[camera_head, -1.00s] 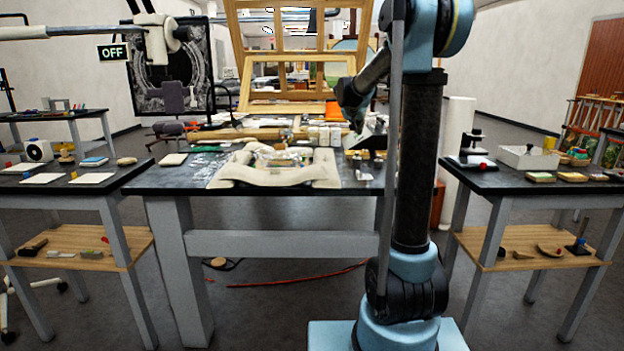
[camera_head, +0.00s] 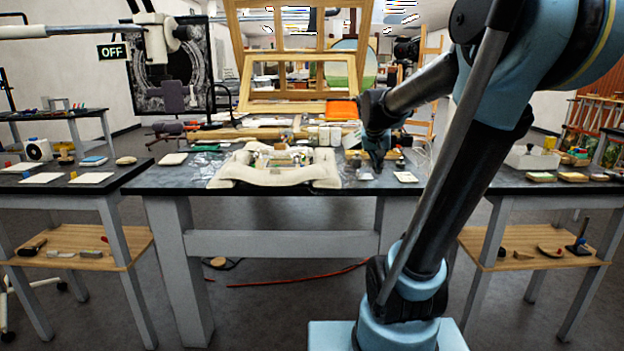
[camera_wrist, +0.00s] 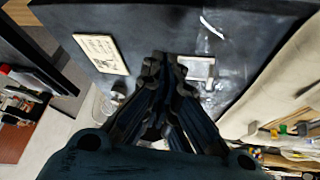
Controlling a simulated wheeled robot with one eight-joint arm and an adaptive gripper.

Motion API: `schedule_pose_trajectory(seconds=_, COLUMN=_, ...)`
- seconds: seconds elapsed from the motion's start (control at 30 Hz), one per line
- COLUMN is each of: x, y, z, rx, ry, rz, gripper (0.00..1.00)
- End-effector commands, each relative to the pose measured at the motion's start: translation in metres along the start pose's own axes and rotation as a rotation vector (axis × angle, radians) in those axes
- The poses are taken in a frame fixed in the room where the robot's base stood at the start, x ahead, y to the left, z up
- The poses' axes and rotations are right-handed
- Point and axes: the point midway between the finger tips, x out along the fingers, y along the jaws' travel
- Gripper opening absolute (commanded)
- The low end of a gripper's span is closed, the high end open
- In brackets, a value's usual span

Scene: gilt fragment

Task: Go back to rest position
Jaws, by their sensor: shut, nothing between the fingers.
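My gripper (camera_head: 376,160) hangs low over the right part of the dark middle table (camera_head: 357,184) in the head view, with my arm leaning to the right above it. In the wrist view my gripper (camera_wrist: 165,62) points at the dark tabletop, its fingers together and nothing seen between them. Small items on the tabletop lie near the fingertips. How far the fingertips are above the table is hard to tell.
A cream padded cushion (camera_head: 236,180) with a fragment on it lies left of my gripper. A wooden frame (camera_head: 245,90) stands behind. A pale card (camera_head: 405,177) lies to the right; it also shows in the wrist view (camera_wrist: 101,53). Side tables flank the middle one.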

Motion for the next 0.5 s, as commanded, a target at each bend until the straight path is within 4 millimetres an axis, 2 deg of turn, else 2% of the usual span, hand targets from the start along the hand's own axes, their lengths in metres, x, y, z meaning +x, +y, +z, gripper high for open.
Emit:
schedule_pose_trajectory(seconds=0.03, x=-0.002, y=0.006, z=0.022, rx=-0.012, ry=-0.021, rz=-0.006, gripper=0.0)
schedule_pose_trajectory(seconds=0.5, x=-0.002, y=0.03, z=0.208, rx=-0.155, ry=-0.217, rz=-0.104, gripper=0.0)
